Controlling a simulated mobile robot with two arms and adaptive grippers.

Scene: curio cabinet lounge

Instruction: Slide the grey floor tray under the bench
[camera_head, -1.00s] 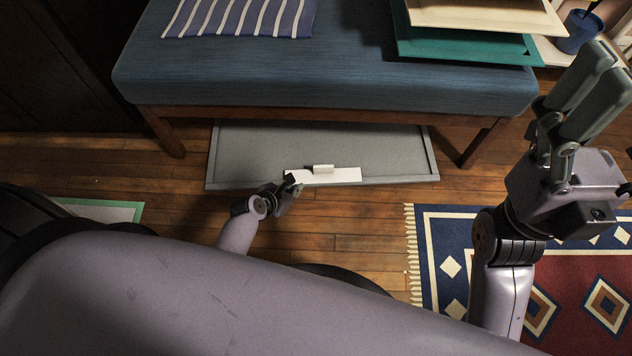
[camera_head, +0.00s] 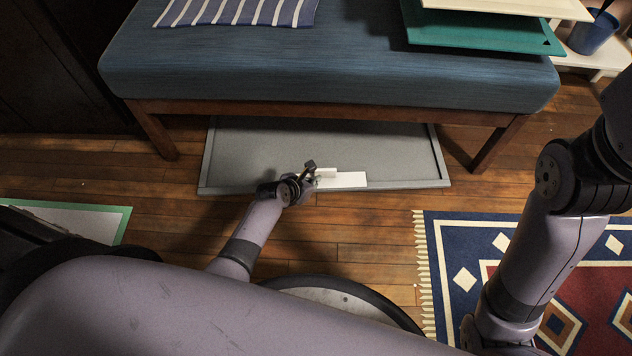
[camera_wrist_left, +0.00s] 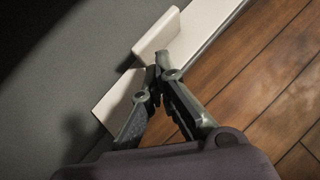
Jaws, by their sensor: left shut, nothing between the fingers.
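The grey floor tray (camera_head: 385,160) lies flat on the wooden floor, its back part hidden under the blue bench (camera_head: 330,65) and its front edge sticking out. A white strip (camera_head: 345,180) with a raised white tab sits on the tray's front edge. My left gripper (camera_head: 311,171) is at the left part of this strip, its fingers shut and empty. In the left wrist view the fingertips (camera_wrist_left: 160,66) are together beside the base of the upright tab (camera_wrist_left: 157,34), over the strip; I cannot tell if they touch. My right gripper is outside the frame; only its arm shows.
The bench legs stand left (camera_head: 152,130) and right (camera_head: 498,143) of the tray. A patterned rug (camera_head: 470,255) lies at the right front. A green-edged mat (camera_head: 75,219) lies at the left. Bare floor lies in front of the tray.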

